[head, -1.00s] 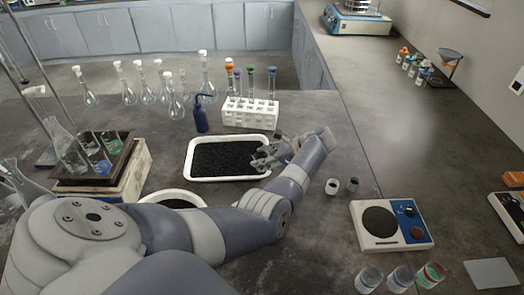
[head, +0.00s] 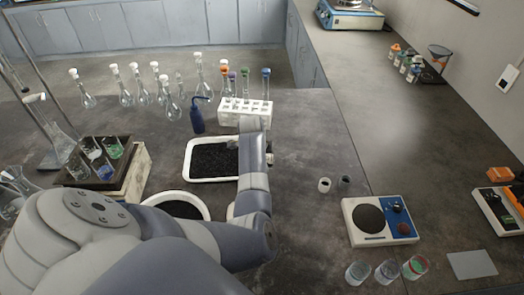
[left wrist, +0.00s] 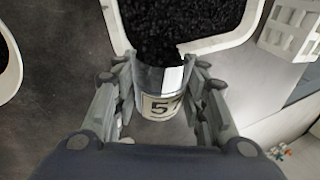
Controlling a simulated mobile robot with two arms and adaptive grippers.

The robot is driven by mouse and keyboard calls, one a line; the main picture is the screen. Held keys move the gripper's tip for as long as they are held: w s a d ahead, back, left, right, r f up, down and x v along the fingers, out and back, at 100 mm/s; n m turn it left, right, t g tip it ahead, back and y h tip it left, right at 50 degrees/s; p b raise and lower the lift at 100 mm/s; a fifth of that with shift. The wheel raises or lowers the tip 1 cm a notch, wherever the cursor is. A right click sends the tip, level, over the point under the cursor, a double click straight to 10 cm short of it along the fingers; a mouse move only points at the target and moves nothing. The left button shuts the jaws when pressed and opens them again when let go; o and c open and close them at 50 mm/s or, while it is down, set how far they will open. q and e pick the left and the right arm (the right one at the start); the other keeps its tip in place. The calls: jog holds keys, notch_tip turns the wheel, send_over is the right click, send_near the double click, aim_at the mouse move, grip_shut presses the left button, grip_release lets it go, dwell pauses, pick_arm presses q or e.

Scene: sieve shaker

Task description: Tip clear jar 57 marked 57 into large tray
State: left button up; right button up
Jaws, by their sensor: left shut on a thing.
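The large tray (head: 188,164) is white and holds black granules; its near part also shows in the left wrist view (left wrist: 222,41). My left gripper (left wrist: 160,82) is shut on clear jar 57 (left wrist: 157,80), its fingers on both sides. The jar's pale label (left wrist: 160,107) shows a 5 and part of another digit. Its mouth points at the tray, over the rim, and dark granules show at the mouth. I cannot tell how far it is tilted. In the head view my forearm hides most of the gripper and the jar. My right gripper is not in view.
A white test-tube rack (head: 235,112) and a blue wash bottle (head: 197,117) stand behind the tray. A second round white tray (head: 203,207) lies in front. Two small cups (head: 324,185) and a balance (head: 379,222) are on the right. Bench between is clear.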

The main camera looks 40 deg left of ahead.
pick_arm(q)
jog(key=shift+s+a+f+n+t+h, duration=0.1)
jog(key=shift+s+a+n+t+h, duration=0.05)
jog(key=shift+t+h, duration=0.25)
jog(key=shift+s+a+f+n+t+h, duration=0.15)
jog(key=shift+t+h, duration=0.15)
jog(key=shift+h, duration=0.2)
jog(key=shift+a+r+t+h, duration=0.1)
jog(key=shift+t+h, duration=0.3)
jog(key=shift+h, duration=0.1)
jog(key=shift+s+a+t+h, duration=0.15)
jog(key=shift+t+h, duration=0.35)
jog(key=shift+s+a+r+n+t+h+b, duration=0.15)
jog(key=shift+n+t+h+b, duration=0.2)
jog(key=shift+b, duration=0.2)
jog(key=shift+r+t+h, duration=0.25)
jog(key=shift+r+t, duration=0.05)
jog(key=shift+t, duration=0.05)
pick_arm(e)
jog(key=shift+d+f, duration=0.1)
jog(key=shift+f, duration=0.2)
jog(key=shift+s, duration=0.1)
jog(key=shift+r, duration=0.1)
